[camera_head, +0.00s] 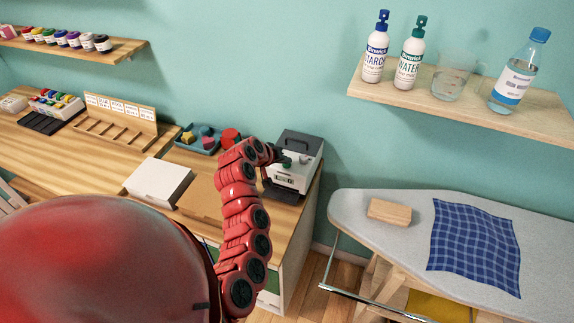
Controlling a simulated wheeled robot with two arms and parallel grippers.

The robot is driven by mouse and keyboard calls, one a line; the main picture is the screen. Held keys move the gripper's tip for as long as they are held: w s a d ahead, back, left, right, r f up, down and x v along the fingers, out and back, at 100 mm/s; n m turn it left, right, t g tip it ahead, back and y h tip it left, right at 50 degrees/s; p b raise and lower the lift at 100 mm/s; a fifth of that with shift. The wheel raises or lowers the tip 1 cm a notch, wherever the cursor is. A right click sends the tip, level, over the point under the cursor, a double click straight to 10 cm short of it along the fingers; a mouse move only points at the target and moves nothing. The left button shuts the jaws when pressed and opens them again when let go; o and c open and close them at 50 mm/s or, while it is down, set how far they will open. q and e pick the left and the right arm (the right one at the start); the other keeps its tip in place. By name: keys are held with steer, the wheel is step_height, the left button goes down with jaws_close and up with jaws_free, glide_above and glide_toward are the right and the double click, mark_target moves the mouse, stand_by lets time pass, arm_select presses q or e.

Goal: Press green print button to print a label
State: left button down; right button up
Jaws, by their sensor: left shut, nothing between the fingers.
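The label printer (302,145) is a white and dark grey box at the right end of the wooden desk, with a small display on its front. My left arm reaches up to it, and my left gripper (283,161) is shut and empty at the printer's front left. A small green spot shows by the fingertips, likely the green print button (286,162); I cannot tell whether the fingers touch it. The gripper partly hides the printer's front. My right gripper is not in view.
A white box (158,182) and a blue tray (197,139) with colored pieces stand left of the printer on the desk (60,155). An ironing board (400,232) with a blue checked cloth (474,245) is at right. A shelf (470,112) holds bottles above it.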

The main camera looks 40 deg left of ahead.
mark_target(285, 166)
arm_select(q)
steer(key=shift+f, duration=0.1)
stand_by(0.3)
steer(key=shift+r, duration=0.55)
steer(key=shift+r+p, duration=0.6)
steer(key=shift+r, duration=2.45)
